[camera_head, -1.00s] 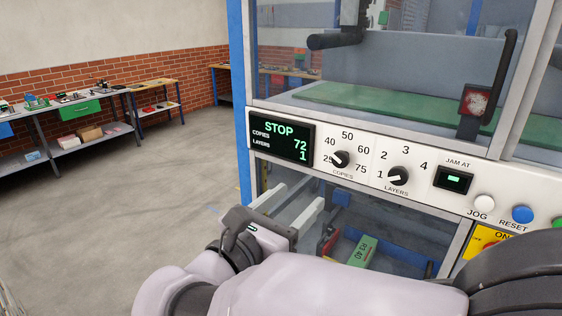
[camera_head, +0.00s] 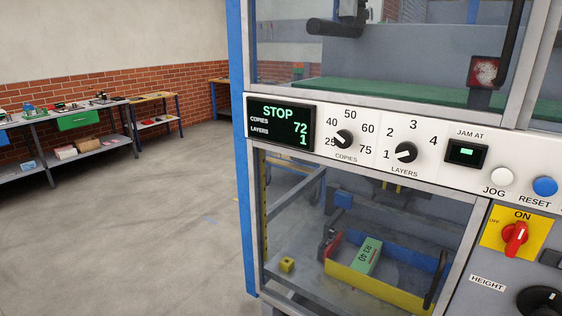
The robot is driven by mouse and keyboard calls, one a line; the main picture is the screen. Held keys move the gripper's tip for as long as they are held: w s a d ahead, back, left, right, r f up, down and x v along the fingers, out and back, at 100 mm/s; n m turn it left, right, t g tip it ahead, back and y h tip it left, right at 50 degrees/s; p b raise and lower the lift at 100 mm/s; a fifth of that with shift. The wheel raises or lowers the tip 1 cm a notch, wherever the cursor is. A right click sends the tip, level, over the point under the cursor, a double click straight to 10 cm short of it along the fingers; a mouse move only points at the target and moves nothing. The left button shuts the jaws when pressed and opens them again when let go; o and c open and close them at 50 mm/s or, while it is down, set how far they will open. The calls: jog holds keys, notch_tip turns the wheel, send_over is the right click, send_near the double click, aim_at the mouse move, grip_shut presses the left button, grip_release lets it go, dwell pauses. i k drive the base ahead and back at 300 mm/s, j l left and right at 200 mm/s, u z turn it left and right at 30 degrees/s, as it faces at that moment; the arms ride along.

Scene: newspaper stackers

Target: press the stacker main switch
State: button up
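The main switch (camera_head: 515,239) is a red rotary knob on a yellow plate, on the stacker's front at the lower right of the head view. The plate has ON at the top and OFF at the left. The knob's handle stands roughly upright, towards ON. The display (camera_head: 281,122) reads STOP, copies 72, layers 1. Neither my gripper nor my arm is in view, and nothing covers the switch.
Above the switch are a white JOG button (camera_head: 502,177) and a blue RESET button (camera_head: 545,187). Below it are a HEIGHT label and a black knob (camera_head: 541,301). A yellow-and-blue tray (camera_head: 370,280) sits behind the lower window. Open floor lies left.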

aim_at(515, 235)
jog(key=z, duration=1.2)
